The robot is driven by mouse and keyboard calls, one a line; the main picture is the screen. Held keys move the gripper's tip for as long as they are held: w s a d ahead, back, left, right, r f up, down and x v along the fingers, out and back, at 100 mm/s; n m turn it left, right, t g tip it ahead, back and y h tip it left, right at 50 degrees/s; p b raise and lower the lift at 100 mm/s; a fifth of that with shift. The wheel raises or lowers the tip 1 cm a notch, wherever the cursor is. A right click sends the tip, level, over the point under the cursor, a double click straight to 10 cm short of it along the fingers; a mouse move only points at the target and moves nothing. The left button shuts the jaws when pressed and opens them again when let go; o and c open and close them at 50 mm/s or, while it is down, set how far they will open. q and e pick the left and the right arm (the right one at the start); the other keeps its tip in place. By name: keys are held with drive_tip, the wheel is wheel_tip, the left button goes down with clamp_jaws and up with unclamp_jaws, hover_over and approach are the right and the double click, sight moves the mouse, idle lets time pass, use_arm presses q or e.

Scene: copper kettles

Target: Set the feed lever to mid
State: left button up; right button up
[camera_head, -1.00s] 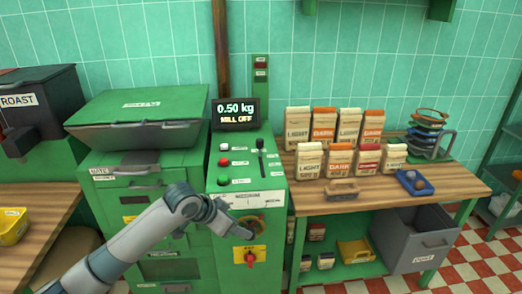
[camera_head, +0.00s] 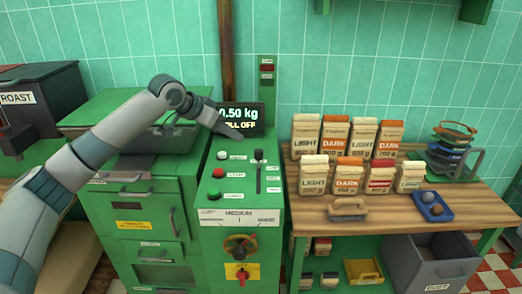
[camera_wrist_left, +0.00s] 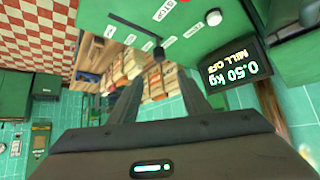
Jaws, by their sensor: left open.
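The feed lever (camera_head: 258,156) is a black knob in a dark vertical slot on the right of the green machine panel. Its knob stands near the slot's upper end, with small labels beside the slot. In the wrist view the lever knob (camera_wrist_left: 158,52) shows just beyond the gap between my fingers. My left gripper (camera_head: 228,133) is over the panel's top, left of the lever and apart from it. It also shows in the wrist view (camera_wrist_left: 160,80), open and empty. My right gripper is not in view.
The display (camera_head: 240,117) reads 0.50 kg, MILL OFF, partly covered by my gripper. White, red and green buttons (camera_head: 218,172) sit left of the lever. A MEDIUM scale, round handwheel (camera_head: 240,247) and red knob (camera_head: 241,274) are below. Several coffee bags stand on the right bench (camera_head: 300,215).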

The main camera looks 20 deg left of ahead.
sight(258, 150)
use_arm(q)
drive_tip(key=p+x, duration=0.4)
drive_tip(key=x, duration=1.4)
drive_tip(key=shift+r, duration=0.1)
